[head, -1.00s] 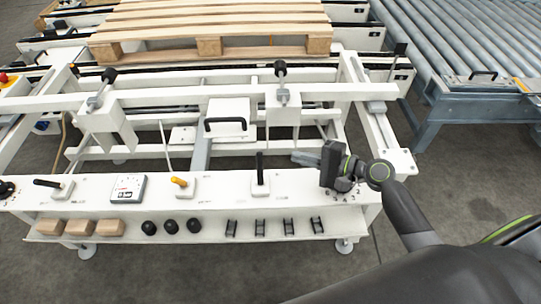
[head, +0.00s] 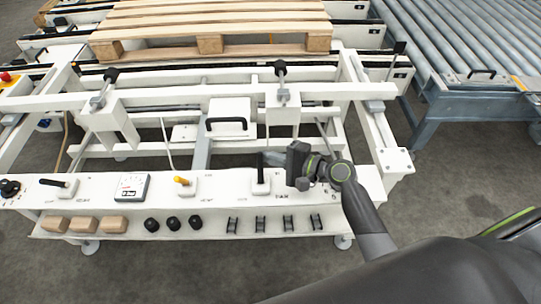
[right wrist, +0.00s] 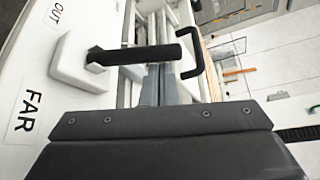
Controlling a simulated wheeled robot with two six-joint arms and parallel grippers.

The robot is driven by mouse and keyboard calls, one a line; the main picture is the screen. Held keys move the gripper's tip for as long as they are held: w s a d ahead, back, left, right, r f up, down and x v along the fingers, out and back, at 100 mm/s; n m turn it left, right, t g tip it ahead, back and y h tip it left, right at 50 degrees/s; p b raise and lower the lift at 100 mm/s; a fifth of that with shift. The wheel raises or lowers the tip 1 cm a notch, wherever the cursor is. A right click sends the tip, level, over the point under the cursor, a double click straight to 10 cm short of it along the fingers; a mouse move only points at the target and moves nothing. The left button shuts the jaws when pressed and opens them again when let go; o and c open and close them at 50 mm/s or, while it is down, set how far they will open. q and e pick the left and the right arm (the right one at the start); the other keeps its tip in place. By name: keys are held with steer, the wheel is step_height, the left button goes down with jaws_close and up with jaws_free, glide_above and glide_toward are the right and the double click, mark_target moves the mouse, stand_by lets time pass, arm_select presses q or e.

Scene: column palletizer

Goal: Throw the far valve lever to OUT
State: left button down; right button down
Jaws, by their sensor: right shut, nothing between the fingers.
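The far valve lever (head: 260,170) is a black handle on a white base, on the front panel. It stands roughly upright in the head view. In the right wrist view the lever (right wrist: 135,54) points right from its white base (right wrist: 78,65). A FAR label (right wrist: 25,115) lies below that base and an OUT label (right wrist: 55,12) above it. My right gripper (head: 270,158) is shut and empty, just right of the lever, with its grey fingers pointing left. The fingertips (right wrist: 164,72) show close beside the lever; contact cannot be told. My left gripper is out of view.
The white panel (head: 105,185) also carries a yellow-orange lever (head: 183,181), another black lever (head: 52,183) and a gauge (head: 131,187). The shelf below holds wooden blocks (head: 84,224), black knobs (head: 173,222) and black clips (head: 260,225). A wooden pallet (head: 210,45) lies behind.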

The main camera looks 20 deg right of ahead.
steer(key=shift+s+r+n+b, duration=0.1)
steer(key=shift+s+n+b, duration=0.15)
steer(key=shift+b, duration=0.4)
steer(key=shift+t, duration=0.3)
